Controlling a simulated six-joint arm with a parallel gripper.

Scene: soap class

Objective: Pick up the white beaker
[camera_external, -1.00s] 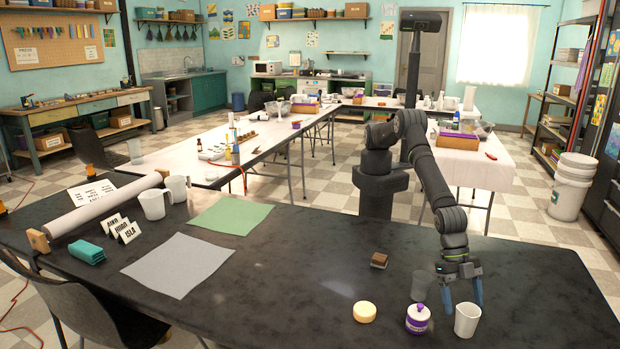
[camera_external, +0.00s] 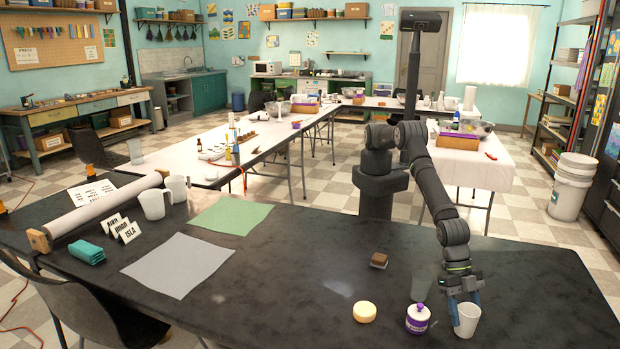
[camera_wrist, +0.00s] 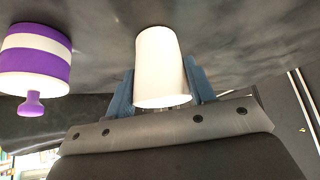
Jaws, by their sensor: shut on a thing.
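The white beaker (camera_external: 467,321) stands upright on the dark table at the front right. My gripper (camera_external: 463,307) is low at the table with its blue fingers at the beaker, shut on it. In the wrist view the white beaker (camera_wrist: 161,65) sits between the two blue fingers of my gripper (camera_wrist: 160,88), one on each side. I cannot tell any gap between its base and the table.
A purple and white lidded jar (camera_external: 417,318) is close to the beaker's left; it also shows in the wrist view (camera_wrist: 36,58). A grey see-through beaker (camera_external: 423,288) stands behind it. A cream round soap (camera_external: 365,311) and a brown block (camera_external: 379,260) lie further left.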

